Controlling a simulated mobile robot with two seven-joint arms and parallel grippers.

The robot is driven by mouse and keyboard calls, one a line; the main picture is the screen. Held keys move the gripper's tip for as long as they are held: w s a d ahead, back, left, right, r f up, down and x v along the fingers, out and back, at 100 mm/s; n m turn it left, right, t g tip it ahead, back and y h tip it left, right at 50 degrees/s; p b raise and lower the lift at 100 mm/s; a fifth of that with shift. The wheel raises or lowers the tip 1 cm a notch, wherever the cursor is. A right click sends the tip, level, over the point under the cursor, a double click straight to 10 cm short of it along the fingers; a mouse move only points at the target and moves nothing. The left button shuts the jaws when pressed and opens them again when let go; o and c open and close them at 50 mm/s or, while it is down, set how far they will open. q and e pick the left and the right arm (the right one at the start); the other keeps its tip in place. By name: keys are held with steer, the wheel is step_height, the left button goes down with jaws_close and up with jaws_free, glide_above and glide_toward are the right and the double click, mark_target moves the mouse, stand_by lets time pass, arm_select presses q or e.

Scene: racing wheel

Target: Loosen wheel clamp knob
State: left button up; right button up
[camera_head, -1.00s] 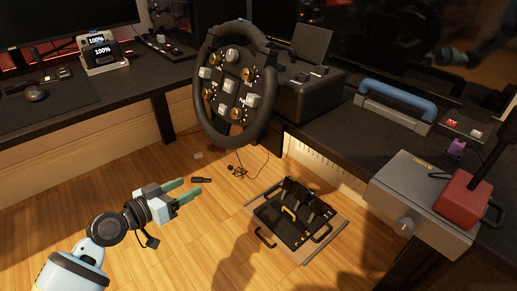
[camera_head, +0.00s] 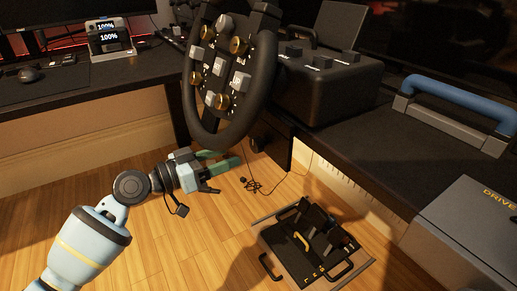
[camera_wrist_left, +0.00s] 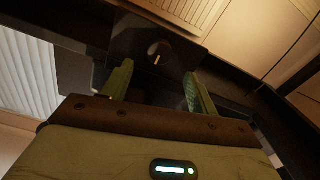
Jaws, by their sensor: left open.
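A dark round knob (camera_wrist_left: 159,52) with a light mark on its face shows in the left wrist view, on a dark block. What looks like the same knob (camera_head: 257,145) shows in the head view, under the desk edge and behind the racing wheel (camera_head: 226,78). My left gripper (camera_head: 228,158) is open and empty, below the wheel, with its green fingers pointing toward the knob. In the left wrist view my fingertips (camera_wrist_left: 159,73) lie to either side of the knob's line and appear short of it. My right gripper is not in view.
A pedal set (camera_head: 312,246) and loose cables (camera_head: 262,187) lie on the wooden floor. Open floor surrounds my left arm.

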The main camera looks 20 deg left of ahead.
mark_target(253, 146)
arm_select(q)
steer(key=x, duration=0.6)
steer(key=shift+w+b, duration=0.1)
steer(key=shift+b, duration=0.2)
steer(key=shift+w+d, duration=0.4)
steer(key=shift+w, duration=0.1)
steer(key=shift+d, duration=0.1)
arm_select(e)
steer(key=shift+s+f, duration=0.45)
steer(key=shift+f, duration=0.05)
arm_select(q)
steer(key=shift+c, duration=0.2)
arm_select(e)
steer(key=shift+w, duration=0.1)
